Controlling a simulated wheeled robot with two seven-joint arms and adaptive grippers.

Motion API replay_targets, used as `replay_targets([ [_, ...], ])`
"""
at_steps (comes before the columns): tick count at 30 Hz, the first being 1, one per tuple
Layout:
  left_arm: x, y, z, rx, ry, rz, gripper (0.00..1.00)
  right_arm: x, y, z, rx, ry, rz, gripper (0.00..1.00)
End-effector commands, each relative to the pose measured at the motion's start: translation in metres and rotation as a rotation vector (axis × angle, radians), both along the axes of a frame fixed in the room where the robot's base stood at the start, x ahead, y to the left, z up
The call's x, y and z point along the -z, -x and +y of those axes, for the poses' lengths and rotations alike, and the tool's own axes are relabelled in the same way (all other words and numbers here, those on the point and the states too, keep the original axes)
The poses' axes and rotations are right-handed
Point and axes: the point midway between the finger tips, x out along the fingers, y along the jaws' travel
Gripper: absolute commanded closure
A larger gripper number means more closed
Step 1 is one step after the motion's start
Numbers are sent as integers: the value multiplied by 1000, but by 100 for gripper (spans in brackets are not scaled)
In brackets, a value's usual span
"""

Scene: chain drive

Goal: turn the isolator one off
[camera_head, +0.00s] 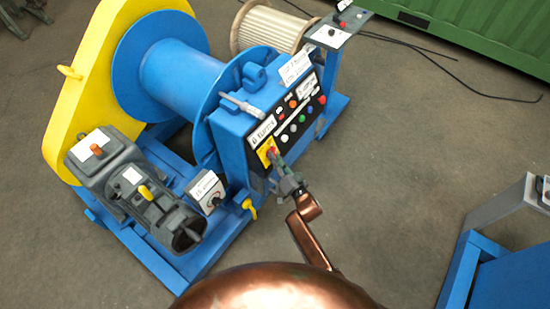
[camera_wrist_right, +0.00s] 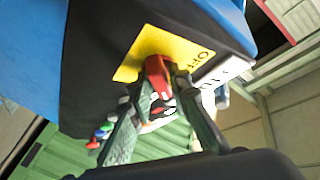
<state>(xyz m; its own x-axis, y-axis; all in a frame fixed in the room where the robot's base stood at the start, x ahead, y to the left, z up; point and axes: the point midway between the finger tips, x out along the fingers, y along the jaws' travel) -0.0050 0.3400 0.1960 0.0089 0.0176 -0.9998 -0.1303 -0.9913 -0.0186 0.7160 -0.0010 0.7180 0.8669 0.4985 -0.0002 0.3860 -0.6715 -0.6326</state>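The isolator is a red handle (camera_wrist_right: 157,75) on a yellow plate (camera_wrist_right: 135,62) printed OFF along one edge. In the head view the yellow plate (camera_head: 265,151) sits at the lower left of the black panel on the blue control box (camera_head: 235,142). My right gripper (camera_head: 276,162) is at the plate. In the right wrist view its two fingers (camera_wrist_right: 160,85) stand on either side of the red handle and appear closed against it. The fingers partly hide the handle, so its exact angle is hard to read. My left gripper is not in view.
Several coloured buttons (camera_head: 292,118) sit beside the isolator on the panel. A grey motor (camera_head: 150,195), a small white switch box (camera_head: 206,190) and a yellow guard (camera_head: 90,75) are to the left. Open floor (camera_head: 410,150) lies right, with a blue stand (camera_head: 500,270) farther over.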

Motion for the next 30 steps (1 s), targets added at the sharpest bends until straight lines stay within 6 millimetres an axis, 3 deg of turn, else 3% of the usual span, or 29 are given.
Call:
replay_targets([
  [7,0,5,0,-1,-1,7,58,0,0,0,0,0,0,100],
  [20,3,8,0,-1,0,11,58,1,0,0,-16,17,-24,100],
  [30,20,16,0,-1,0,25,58,7,-2,-3,-112,134,-176,100],
])
